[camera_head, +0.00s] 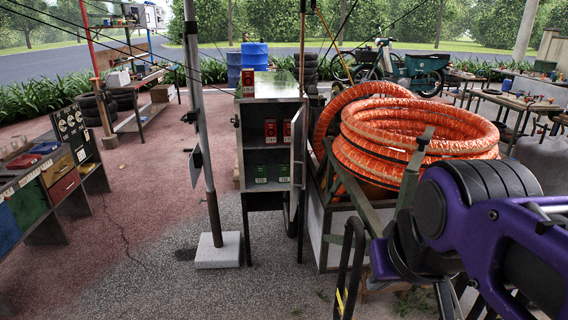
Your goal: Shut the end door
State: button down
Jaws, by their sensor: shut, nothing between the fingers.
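A grey metal cabinet (271,87) on legs stands in the middle of the view, with its front open. Its end door (298,148) stands open at the right side of the opening and shows as a narrow, nearly edge-on panel. Inside, red boxes (271,132) stand on the upper shelf and green boxes (262,174) below. My purple and black arm fills the lower right, to the right of the cabinet and nearer to me. My gripper's fingers do not show.
Coiled orange hose (415,140) lies on a green-framed cart right of the cabinet. A grey pole (203,130) on a pale block (218,250) stands just left of it. A drawer bench (40,190) is at far left. Grey ground in front is largely clear.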

aim_at(298, 123)
jog(key=i+j+z, duration=0.25)
jog(key=j, duration=0.3)
jog(key=i+j+z, duration=0.1)
jog(key=i+j, duration=0.15)
jog(key=i+j+z, duration=0.15)
jog(key=j, duration=0.25)
jog(key=i+j+z, duration=0.1)
jog(key=j, duration=0.25)
